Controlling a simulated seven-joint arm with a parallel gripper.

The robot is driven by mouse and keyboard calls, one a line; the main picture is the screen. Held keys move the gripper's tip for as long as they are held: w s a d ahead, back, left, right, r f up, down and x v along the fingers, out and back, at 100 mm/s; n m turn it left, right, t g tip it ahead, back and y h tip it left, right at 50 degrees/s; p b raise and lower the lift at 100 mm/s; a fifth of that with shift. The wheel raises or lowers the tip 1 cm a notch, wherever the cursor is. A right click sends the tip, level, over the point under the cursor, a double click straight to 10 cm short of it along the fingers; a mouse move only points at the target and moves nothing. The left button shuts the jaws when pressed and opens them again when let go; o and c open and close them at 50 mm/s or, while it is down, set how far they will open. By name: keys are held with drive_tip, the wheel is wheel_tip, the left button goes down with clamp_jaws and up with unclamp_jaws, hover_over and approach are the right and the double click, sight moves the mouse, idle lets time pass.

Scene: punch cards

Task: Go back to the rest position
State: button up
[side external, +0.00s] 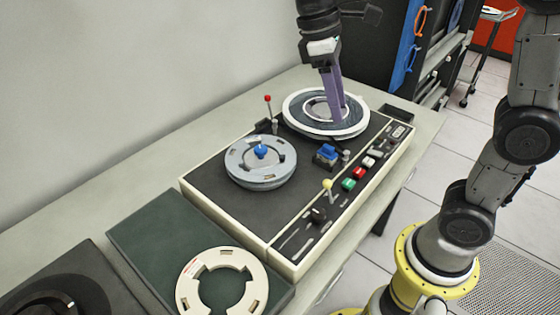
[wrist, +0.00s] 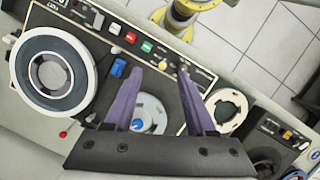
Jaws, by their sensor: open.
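My gripper (side external: 335,116) points down with two purple fingers. In the side view it overlaps the far reel (side external: 293,117), which has a white rim and dark tape; its height above the deck is hard to tell. In the wrist view the fingers (wrist: 160,70) are spread with nothing between them. The far reel also shows at the left there (wrist: 25,72). A grey reel (side external: 245,180) with a blue hub knob sits on the near part of the tape machine (side external: 205,190); it shows behind the fingers in the wrist view (wrist: 153,108).
A cream ring (side external: 190,292) lies on a dark green panel (side external: 150,228) at the near side. A red-tipped lever (side external: 268,100), a yellow-tipped lever (side external: 327,184), a blue switch (side external: 327,152) and coloured buttons (side external: 348,184) stand on the machine. Bare table lies along the wall.

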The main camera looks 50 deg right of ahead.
drive_tip(key=s+d+m+t+y, duration=0.1)
drive_tip(key=s+d+m+t, duration=0.1)
drive_tip(key=s+t, duration=0.5)
drive_tip(key=s+f+m+t, duration=0.1)
drive_tip(key=s+f+m, duration=0.2)
drive_tip(key=s+f, duration=0.1)
drive_tip(key=shift+s+a+f+t+y, duration=0.15)
drive_tip(key=shift+f+t+y, duration=0.15)
drive_tip(key=shift+f+t, duration=0.1)
drive_tip(key=shift+r, duration=0.1)
idle(1.8)
